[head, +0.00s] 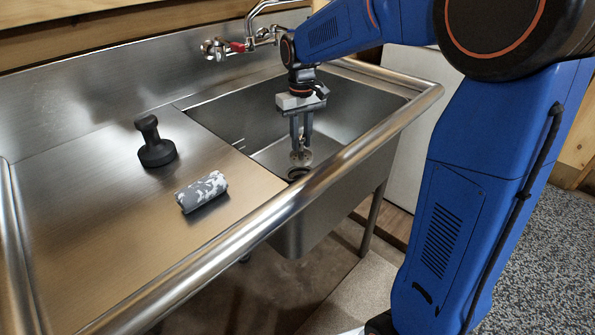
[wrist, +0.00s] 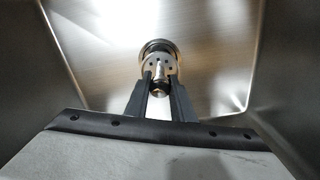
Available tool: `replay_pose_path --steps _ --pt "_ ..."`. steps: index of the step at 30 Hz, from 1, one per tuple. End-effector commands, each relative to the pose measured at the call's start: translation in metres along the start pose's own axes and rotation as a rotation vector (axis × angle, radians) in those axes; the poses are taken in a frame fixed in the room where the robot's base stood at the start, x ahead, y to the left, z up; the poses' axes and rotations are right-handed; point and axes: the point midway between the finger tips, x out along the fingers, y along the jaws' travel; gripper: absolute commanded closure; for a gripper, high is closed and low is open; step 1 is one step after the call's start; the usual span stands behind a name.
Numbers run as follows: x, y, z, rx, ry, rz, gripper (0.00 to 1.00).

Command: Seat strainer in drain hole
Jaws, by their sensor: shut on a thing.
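My gripper (head: 301,142) reaches down into the sink basin and is shut on the strainer (head: 301,158), a small round metal piece with holes. In the head view the strainer hangs just above and behind the dark drain hole (head: 298,174) in the basin floor, with a gap showing between them. In the wrist view my gripper (wrist: 160,78) has its two dark fingers closed on the strainer's post, and the strainer's perforated disc (wrist: 157,62) lies beyond them. A dark rim shows behind the disc and may be the drain hole, mostly covered.
The steel sink (head: 345,110) has walls around my gripper and a thick rounded front rail (head: 330,175). A faucet (head: 235,46) is at the back.

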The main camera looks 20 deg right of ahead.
Motion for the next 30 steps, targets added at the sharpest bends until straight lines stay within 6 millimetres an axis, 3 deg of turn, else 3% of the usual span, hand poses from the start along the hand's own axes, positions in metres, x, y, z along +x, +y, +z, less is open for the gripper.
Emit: replay_pose_path --steps 6,13,21,30 --pt "0.035 0.0 0.0 0.0 -0.002 0.0 1.0" --pt "0.049 0.0 0.0 -0.001 -0.001 0.0 1.0" --pt "0.079 0.0 0.0 -0.001 -0.001 0.0 1.0" --pt "0.081 0.0 0.0 -0.001 0.0 0.0 1.0"
